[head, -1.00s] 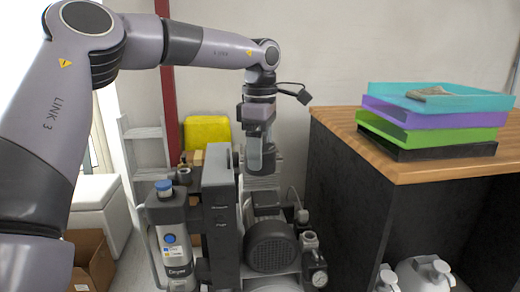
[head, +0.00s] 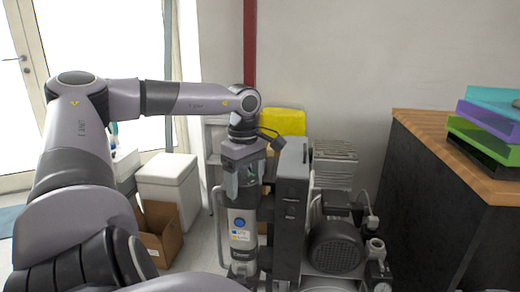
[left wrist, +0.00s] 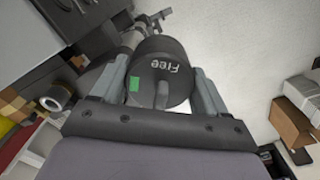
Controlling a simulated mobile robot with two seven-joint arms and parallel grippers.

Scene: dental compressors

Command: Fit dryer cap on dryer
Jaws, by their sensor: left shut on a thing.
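My left gripper (head: 243,186) is shut on a round dark cap (left wrist: 160,78). In the left wrist view the cap sits between both fingers, with the word "Free", a green mark and a raised grip on its face. The dryer (head: 243,232) is an upright silver cylinder with a blue round label, standing left of a tall dark panel. My gripper points down right over the dryer's top end. The fingers hide that top, so I cannot tell whether the cap touches it. My right gripper is not in view.
The dark upright panel (head: 290,205) stands close to the right of my gripper, with the compressor motor (head: 337,243) beyond it. A wooden-topped desk (head: 430,125) with stacked trays is at right. A cardboard box (head: 160,235) and a white bin (head: 167,180) stand at left.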

